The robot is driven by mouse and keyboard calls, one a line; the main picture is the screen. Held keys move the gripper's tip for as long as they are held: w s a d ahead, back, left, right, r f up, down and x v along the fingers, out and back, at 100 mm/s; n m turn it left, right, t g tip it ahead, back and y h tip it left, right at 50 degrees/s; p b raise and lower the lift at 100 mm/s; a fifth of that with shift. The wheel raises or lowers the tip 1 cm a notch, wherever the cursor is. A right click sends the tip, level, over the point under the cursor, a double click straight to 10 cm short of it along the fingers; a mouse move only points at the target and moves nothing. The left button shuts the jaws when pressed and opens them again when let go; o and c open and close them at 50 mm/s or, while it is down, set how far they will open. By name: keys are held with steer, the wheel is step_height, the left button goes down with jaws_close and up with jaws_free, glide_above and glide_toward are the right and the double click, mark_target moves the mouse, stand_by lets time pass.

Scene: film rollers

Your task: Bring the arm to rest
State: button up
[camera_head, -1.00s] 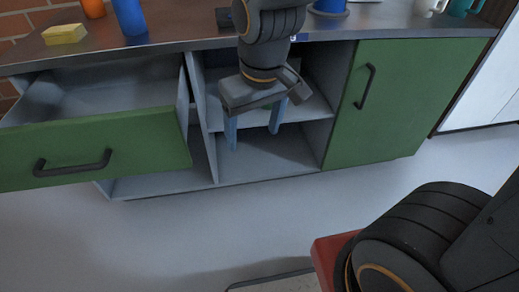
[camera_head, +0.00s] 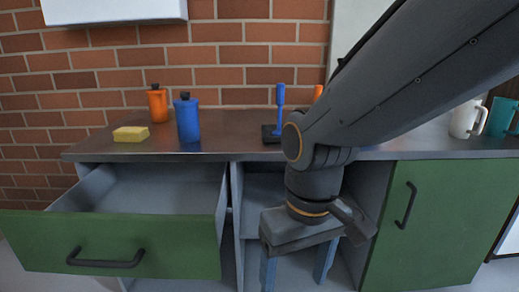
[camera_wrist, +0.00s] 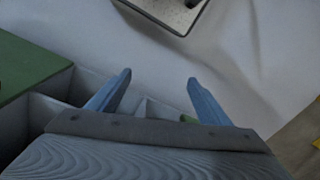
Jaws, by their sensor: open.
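My gripper (camera_head: 297,270) hangs pointing down in front of the open shelf section (camera_head: 262,195) of the cabinet, below counter height. Its two blue fingers are apart with nothing between them. In the wrist view the gripper (camera_wrist: 160,90) also shows both blue fingers spread and empty. My arm reaches in from the upper right of the head view and hides part of the counter and the shelf.
An open green drawer (camera_head: 108,248) juts out at left, and a shut green door (camera_head: 440,222) is at right. The counter (camera_head: 225,130) holds a yellow sponge (camera_head: 131,134), blue bottle (camera_head: 187,120), orange bottle (camera_head: 158,104), white mug (camera_head: 465,119) and teal mug (camera_head: 502,116).

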stand_by(0.6)
steer(key=d+r+m+p, duration=0.4)
steer(key=d+r+p, duration=0.8)
steer(key=p, duration=1)
step_height(320, 180, up, 3)
steer(key=shift+s+d+r+h, duration=0.2)
steer(key=shift+s+d+h, duration=0.1)
